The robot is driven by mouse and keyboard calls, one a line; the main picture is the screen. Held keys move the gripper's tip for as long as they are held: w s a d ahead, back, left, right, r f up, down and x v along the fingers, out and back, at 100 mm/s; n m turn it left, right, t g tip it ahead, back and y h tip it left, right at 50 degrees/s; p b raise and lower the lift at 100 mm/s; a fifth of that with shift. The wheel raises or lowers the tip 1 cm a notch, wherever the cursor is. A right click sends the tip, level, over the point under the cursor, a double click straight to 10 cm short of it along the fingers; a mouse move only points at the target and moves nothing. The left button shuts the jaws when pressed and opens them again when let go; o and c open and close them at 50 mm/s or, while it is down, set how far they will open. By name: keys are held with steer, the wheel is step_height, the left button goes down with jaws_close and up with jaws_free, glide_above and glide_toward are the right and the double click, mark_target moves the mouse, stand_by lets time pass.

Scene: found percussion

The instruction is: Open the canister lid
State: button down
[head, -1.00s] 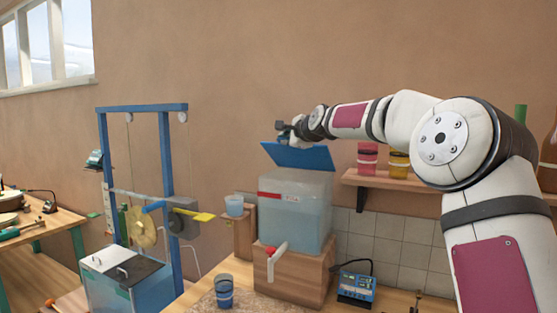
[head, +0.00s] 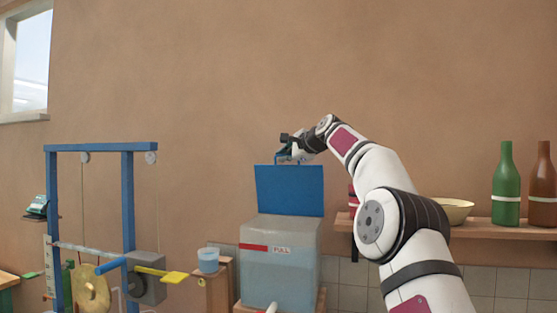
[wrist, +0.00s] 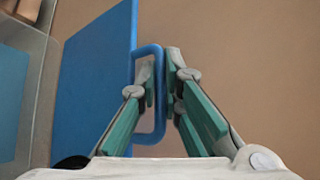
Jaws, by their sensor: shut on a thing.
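The canister (head: 279,262) is a translucent box with a red strip and a "FULL" label, in the middle of the head view. Its blue lid (head: 290,189) stands raised steeply along the canister's top edge. My gripper (head: 291,156) is at the lid's upper edge. In the wrist view, my gripper (wrist: 160,88) is shut on the lid's blue loop handle (wrist: 156,52), with a finger on each side of its bar. The lid (wrist: 97,75) also shows there, left of the fingers. The far side of the lid is hidden in the head view.
A shelf (head: 485,228) with bottles and a bowl (head: 452,211) is at right. The wall above is clear.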

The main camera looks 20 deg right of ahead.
steer(key=shift+w+d+r, duration=0.1)
steer(key=shift+w+d, duration=0.15)
steer(key=shift+w, duration=0.05)
steer(key=c, duration=1.7)
jaws_free()
steer(key=shift+s+d+r, duration=0.15)
steer(key=shift+s+d, duration=0.05)
steer(key=shift+s, duration=0.3)
steer(key=v, duration=1.1)
steer(key=shift+a, duration=0.15)
